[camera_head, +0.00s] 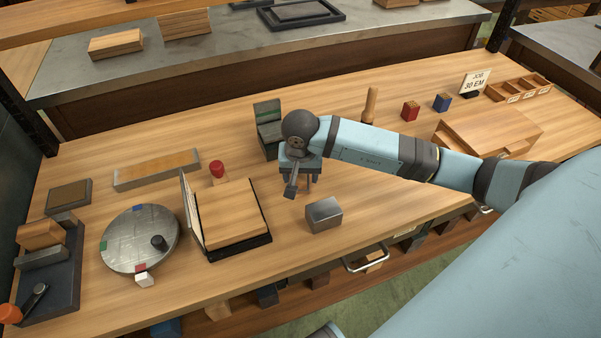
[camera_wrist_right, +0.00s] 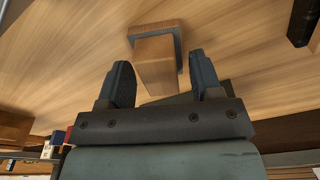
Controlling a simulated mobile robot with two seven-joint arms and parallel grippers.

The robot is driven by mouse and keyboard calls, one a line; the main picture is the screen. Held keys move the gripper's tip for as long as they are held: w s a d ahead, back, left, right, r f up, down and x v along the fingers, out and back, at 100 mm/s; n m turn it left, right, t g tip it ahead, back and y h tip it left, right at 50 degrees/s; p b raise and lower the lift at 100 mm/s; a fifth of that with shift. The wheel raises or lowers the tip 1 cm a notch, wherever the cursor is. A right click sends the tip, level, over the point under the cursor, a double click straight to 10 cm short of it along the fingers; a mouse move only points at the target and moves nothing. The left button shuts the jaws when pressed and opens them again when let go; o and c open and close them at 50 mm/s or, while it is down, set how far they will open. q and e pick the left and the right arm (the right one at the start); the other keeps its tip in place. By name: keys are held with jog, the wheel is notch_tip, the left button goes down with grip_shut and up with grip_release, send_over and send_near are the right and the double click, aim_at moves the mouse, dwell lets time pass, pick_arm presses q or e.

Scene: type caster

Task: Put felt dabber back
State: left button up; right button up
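A wooden block with a dark grey base (camera_wrist_right: 156,62), which looks like the felt dabber, stands on the table in the right wrist view. My right gripper (camera_wrist_right: 160,82) is open, with one finger on each side of its near end and a visible gap at the sides. A green and grey stand (camera_head: 268,135) is just behind the gripper. My left gripper is not in view.
A steel block (camera_head: 323,216) lies just in front of the gripper. A black tray with a wooden block (camera_head: 235,212) and a red-knobbed tool (camera_head: 217,170) are to its left. A round metal plate (camera_head: 140,240) is farther left. A wooden peg (camera_head: 370,105) stands behind my right arm.

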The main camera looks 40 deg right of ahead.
aim_at(300, 178)
jog(key=shift+r, duration=0.1)
notch_tip(300, 178, up, 12)
jog(key=s+p, duration=0.1)
jog(key=shift+a, duration=0.4)
jog(key=shift+s, duration=0.1)
dwell(0.4)
